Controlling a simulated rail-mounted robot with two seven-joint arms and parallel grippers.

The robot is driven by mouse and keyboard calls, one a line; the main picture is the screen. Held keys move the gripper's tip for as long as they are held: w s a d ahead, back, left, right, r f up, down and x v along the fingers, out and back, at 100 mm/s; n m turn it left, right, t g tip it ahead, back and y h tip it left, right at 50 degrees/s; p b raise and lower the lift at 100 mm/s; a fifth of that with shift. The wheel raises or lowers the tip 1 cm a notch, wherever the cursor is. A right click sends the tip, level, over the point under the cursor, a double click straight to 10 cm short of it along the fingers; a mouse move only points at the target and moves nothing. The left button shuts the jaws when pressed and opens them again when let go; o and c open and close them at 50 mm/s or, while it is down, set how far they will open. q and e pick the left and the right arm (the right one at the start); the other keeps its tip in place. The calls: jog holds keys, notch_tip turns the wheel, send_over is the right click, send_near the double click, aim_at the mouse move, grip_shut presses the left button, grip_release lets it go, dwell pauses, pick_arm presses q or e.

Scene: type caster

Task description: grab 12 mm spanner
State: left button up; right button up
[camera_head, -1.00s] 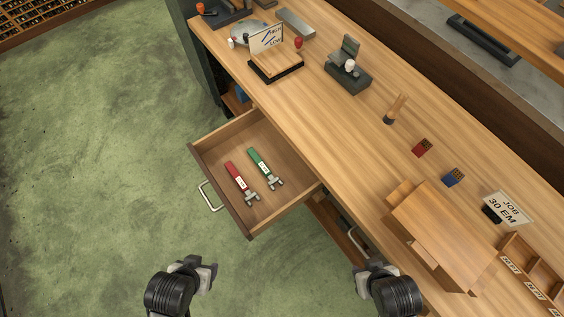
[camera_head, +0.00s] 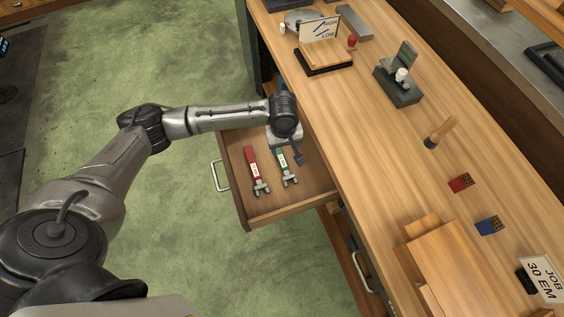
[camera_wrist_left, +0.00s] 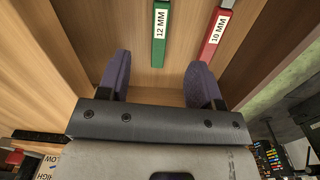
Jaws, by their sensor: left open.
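The 12 mm spanner has a green handle (camera_head: 282,158) and lies in the open drawer (camera_head: 240,203); its label reads 12 MM in the left wrist view (camera_wrist_left: 160,30). The red spanner (camera_head: 254,170) lies to its left in the head view; its label reads 10 MM in the left wrist view (camera_wrist_left: 218,30). My left gripper (camera_head: 298,158) is over the drawer, by the handle end of the green spanner. In the left wrist view my left gripper (camera_wrist_left: 158,80) is open and empty, with the green handle ahead between its fingers, not gripped. My right gripper is out of view.
The drawer's walls surround the spanners, and the wooden bench top (camera_head: 375,150) edges the drawer on the right. A stand with a HIGH/LOW sign (camera_head: 320,40) and a dark block device (camera_head: 398,82) stand on the bench. The green floor (camera_head: 190,70) is clear.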

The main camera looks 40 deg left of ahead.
pick_arm(q)
jog(key=a, duration=0.1)
jog(key=n+b, duration=0.1)
jog(key=b, duration=0.3)
send_over(282, 160)
notch_tip(282, 160, down, 8)
jog(key=shift+r, duration=0.1)
notch_tip(282, 160, down, 5)
jog(key=b, duration=0.3)
jog(key=c, duration=1.1)
